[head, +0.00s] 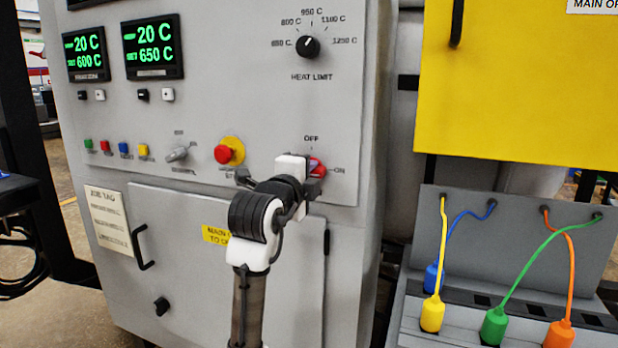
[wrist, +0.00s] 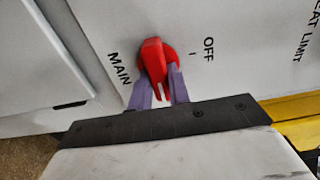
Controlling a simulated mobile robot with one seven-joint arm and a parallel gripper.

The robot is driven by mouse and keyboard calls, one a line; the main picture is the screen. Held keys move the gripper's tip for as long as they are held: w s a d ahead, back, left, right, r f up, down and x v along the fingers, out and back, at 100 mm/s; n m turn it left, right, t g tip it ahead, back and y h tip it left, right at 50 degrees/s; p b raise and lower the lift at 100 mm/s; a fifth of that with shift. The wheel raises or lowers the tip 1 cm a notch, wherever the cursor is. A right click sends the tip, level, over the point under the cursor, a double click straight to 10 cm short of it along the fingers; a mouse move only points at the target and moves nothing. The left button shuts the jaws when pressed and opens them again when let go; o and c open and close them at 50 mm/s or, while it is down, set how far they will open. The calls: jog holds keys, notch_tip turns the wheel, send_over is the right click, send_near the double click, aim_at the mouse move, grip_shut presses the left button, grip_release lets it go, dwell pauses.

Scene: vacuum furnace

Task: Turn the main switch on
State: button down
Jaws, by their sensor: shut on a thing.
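The main switch is a red knob (head: 317,168) on the grey panel, with OFF printed above it and ON to its right in the head view. It also shows in the wrist view as a red handle (wrist: 154,58). My gripper (wrist: 161,92) is shut on this handle, one purple finger on each side. The handle's ridge lies across the line from MAIN to OFF, not toward the OFF mark. The ON label is hidden in the wrist view. In the head view my wrist hides the knob's left side.
A red emergency button (head: 224,154) on a yellow ring sits close left of my gripper. A selector knob (head: 177,154) is farther left. The heat limit dial (head: 307,47) is above. A yellow cabinet (head: 530,80) and colored plugs (head: 494,325) stand at right.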

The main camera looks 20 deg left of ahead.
dwell(0.3)
jog(key=c, duration=1.3)
grip_release()
jog(key=s, duration=0.4)
jog(key=s+b, duration=0.1)
jog(key=s, duration=0.4)
jog(key=s+b, duration=0.1)
jog(key=s, duration=0.4)
jog(key=shift+a, duration=0.25)
jog(key=shift+w, duration=0.1)
